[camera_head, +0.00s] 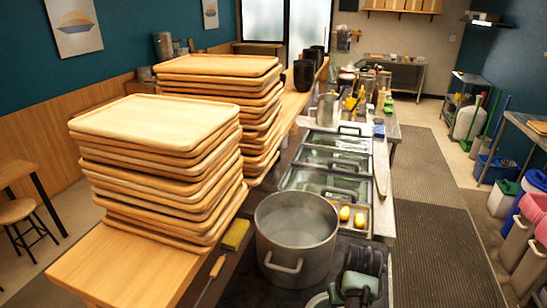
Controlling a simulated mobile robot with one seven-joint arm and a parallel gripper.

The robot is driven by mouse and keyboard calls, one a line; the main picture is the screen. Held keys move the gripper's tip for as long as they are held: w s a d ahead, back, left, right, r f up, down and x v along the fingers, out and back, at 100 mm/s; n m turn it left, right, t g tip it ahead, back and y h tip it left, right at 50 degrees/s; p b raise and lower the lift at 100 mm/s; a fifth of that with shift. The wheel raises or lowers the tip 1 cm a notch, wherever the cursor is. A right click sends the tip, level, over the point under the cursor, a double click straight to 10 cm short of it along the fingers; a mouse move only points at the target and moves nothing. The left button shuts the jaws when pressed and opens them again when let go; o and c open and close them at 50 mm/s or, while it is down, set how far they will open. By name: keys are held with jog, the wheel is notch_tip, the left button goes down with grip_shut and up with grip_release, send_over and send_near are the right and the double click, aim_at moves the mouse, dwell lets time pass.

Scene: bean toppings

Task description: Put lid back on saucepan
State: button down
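A large grey metal saucepan (297,258) stands uncovered on the dark counter at the bottom centre. Its open top faces up, its inside shows pale grey, and a loop handle is on the near side. A dark and grey-green mechanical shape (360,278) just right of the saucepan's near side looks like my gripper; its fingers cannot be made out. A pale curved rim (317,300) shows at the bottom edge beside it, possibly the lid, mostly cut off by the frame. I cannot tell whether the gripper holds it.
Tall stacks of wooden trays (155,120) stand left of the saucepan on a wooden ledge (120,270). A yellow sponge (236,234) lies near its left side. Lidded food wells (325,165) and two yellow items (351,216) lie behind it. The floor mat (440,260) at right is clear.

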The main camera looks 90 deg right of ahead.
jog(key=shift+c, duration=1.6)
grip_release()
jog(key=shift+o, duration=0.3)
jog(key=shift+o, duration=1.3)
jog(key=shift+r+p, duration=3.5)
jog(key=shift+p, duration=0.1)
